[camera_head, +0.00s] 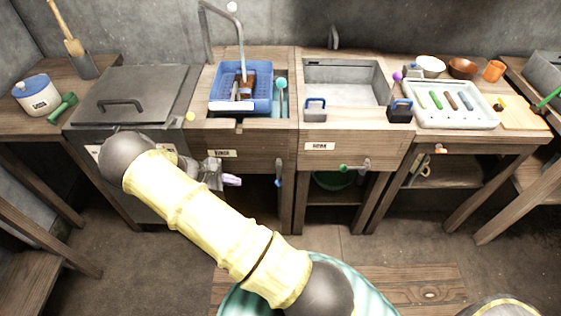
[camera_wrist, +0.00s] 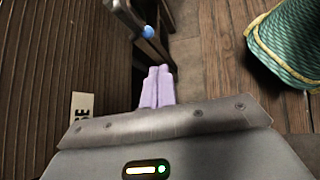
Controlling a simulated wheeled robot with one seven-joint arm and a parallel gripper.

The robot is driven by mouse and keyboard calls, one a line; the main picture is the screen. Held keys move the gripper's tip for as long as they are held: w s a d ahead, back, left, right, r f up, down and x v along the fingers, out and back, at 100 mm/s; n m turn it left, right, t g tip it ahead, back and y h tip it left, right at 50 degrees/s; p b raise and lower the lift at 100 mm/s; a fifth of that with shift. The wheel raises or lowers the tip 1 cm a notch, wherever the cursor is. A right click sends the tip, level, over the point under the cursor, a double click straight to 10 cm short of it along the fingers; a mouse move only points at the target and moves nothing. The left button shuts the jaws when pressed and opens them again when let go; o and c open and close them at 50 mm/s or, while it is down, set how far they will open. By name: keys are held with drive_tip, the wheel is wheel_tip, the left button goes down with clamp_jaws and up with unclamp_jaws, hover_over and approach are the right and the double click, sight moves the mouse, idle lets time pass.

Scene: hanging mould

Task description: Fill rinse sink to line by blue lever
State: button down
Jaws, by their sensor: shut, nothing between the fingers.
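The rinse sink (camera_head: 276,66) is set in the wooden counter at centre left, with a blue basket (camera_head: 262,105) filling most of it. Its water level and fill line are hidden or too small to tell. A label (camera_head: 222,153) on its front shows the ending "SE" in the wrist view (camera_wrist: 82,106). The blue lever (camera_head: 278,182) hangs below the counter front; its blue knob also shows in the wrist view (camera_wrist: 148,31), ahead of the fingertips. My gripper (camera_head: 235,181) is left of the lever, apart from it. Its lavender fingers (camera_wrist: 158,70) are together and empty.
A second sink (camera_head: 345,82) stands to the right, with a green-tipped lever (camera_head: 345,168) below. A grey-lidded cabinet (camera_head: 135,95) stands left. A white tray (camera_head: 450,115) lies on the right counter. A wooden post (camera_head: 287,215) stands close beside the blue lever. The floor in front looks open.

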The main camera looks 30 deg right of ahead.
drive_tip(key=s+a+r+m+t+y, duration=0.2)
drive_tip(key=s+r+m+y, duration=0.3)
drive_tip(key=s+r, duration=0.4)
drive_tip(key=s+a+r+m+t+y, duration=0.3)
drive_tip(key=s+r+m, duration=0.3)
drive_tip(key=s+r, duration=0.3)
wheel_tip(320, 180, up, 4)
drive_tip(key=shift+a+f+m+t+y, duration=0.3)
drive_tip(key=shift+a+y, duration=0.2)
drive_tip(key=shift+y, duration=0.4)
